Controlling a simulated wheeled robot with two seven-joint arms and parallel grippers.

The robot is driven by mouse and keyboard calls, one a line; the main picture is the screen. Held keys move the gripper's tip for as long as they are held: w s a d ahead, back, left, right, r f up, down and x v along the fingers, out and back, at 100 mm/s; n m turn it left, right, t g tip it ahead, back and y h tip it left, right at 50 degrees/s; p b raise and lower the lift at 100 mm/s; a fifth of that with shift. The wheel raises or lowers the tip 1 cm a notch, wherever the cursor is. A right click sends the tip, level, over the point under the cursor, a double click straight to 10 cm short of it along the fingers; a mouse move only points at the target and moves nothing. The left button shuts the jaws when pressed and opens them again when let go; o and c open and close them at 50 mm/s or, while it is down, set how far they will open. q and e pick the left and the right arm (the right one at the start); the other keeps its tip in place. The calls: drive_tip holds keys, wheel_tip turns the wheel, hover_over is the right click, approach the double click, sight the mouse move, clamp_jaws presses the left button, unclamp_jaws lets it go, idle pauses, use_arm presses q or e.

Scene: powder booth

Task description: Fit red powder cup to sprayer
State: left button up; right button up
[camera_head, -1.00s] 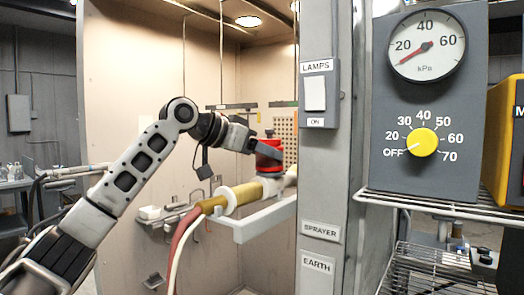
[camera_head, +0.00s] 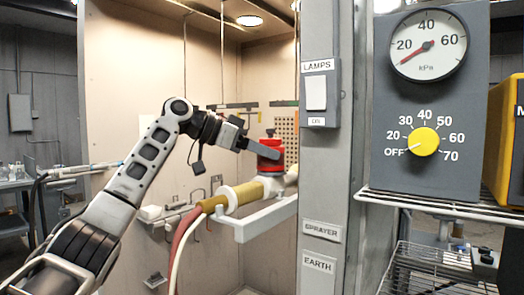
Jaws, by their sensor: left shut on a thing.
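The red powder cup (camera_head: 270,164) stands upright over the head of the sprayer (camera_head: 236,195), in the booth opening. It appears to touch the sprayer's top, but I cannot tell whether it is seated. The sprayer has a tan handle and a pale body, and lies on a white bracket (camera_head: 262,221). My left gripper (camera_head: 268,151) reaches in from the left and is shut on the cup near its top; its finger hides part of the cup. My right gripper is not in view.
A grey post (camera_head: 323,180) with a lamp switch (camera_head: 316,93) stands close right of the cup. Red and white hoses hang below the handle.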

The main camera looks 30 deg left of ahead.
use_arm(q)
drive_tip(key=shift+w+m+g+h, duration=0.1)
drive_tip(key=shift+m+g+h, duration=0.5)
drive_tip(key=shift+m+g, duration=0.15)
drive_tip(key=shift+a, duration=0.1)
drive_tip(key=shift+w+m+g+h, duration=0.1)
drive_tip(key=shift+m+g+h, duration=0.4)
drive_tip(key=shift+m+g, duration=0.3)
drive_tip(key=o, duration=1)
